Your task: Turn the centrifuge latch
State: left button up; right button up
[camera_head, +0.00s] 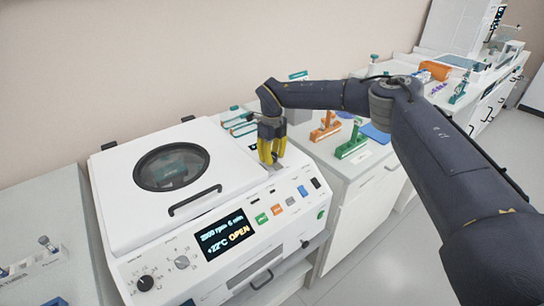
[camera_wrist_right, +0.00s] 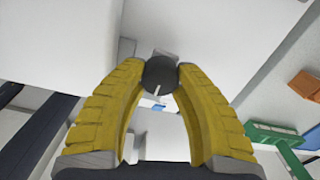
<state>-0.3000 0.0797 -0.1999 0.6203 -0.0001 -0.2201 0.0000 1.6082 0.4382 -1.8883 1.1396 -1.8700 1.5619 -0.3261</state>
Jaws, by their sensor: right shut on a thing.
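The centrifuge (camera_head: 110,190) is a white box with its lid (camera_head: 215,160) down, a round dark window and a black handle. My right gripper (camera_head: 268,158) has yellow fingers and points down at the right rear part of the centrifuge top, beside the lid. In the right wrist view, the fingertips close around a round dark knob with a white line, the latch (camera_wrist_right: 160,75). The line runs roughly up and down in that view. In the head view the fingers hide the latch. My left gripper is out of view.
Orange (camera_head: 325,127) and green (camera_head: 352,140) tube holders stand on the counter to the right, with a blue piece (camera_head: 376,132) beside them. Teal-topped racks stand behind the centrifuge. A small rack (camera_head: 30,262) is at the far left. My right arm spans the right side.

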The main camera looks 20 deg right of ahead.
aim_at(272, 155)
jog(key=shift+s+f+n, duration=0.1)
jog(key=shift+n, duration=0.2)
dwell(0.4)
jog(key=o, duration=1.3)
jog(key=shift+d, duration=0.1)
jog(key=shift+r, duration=0.2)
jog(key=shift+r, duration=3.85)
